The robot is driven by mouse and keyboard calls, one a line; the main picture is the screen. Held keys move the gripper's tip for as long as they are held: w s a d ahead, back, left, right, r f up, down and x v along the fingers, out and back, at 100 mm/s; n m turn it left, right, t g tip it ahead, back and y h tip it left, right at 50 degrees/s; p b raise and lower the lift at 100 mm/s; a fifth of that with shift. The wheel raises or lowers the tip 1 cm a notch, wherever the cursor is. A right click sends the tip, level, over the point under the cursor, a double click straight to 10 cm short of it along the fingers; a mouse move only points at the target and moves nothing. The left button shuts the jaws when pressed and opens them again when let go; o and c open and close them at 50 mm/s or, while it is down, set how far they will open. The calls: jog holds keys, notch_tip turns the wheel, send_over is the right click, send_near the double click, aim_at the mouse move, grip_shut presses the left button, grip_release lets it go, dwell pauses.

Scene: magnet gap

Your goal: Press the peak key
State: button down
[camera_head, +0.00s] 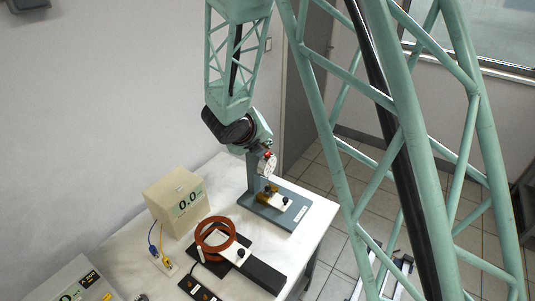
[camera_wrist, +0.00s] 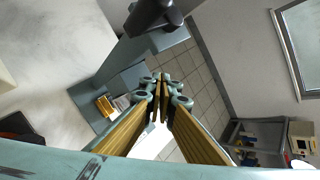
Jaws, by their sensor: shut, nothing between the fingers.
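No key marked as peak can be read in either view. A cream box (camera_head: 178,203) on the bench shows 0.0 on its display. A grey instrument (camera_head: 78,283) is partly cut off at the lower left, with a dark display and a yellow key (camera_head: 107,296). My gripper (camera_head: 268,174) is over the blue-grey stand at the bench's far end, well to the right of both boxes. In the wrist view my gripper (camera_wrist: 162,84) has its fingers together with nothing between them.
The blue-grey stand (camera_head: 297,216) has a brass-coloured part on its base. Copper-coloured coils (camera_head: 203,232) and a black rail (camera_head: 266,275) lie mid-bench. White bench (camera_head: 125,258) is clear between the boxes.

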aim_at(266, 154)
jog(key=shift+f+b, duration=0.8)
jog(key=shift+f, duration=0.1)
dwell(1.3)
jog(key=shift+r, duration=0.2)
jog(key=shift+r+p, duration=0.7)
jog(key=shift+r, duration=0.1)
dwell(0.4)
jog(key=shift+r+p, duration=2)
jog(key=shift+r, duration=0.4)
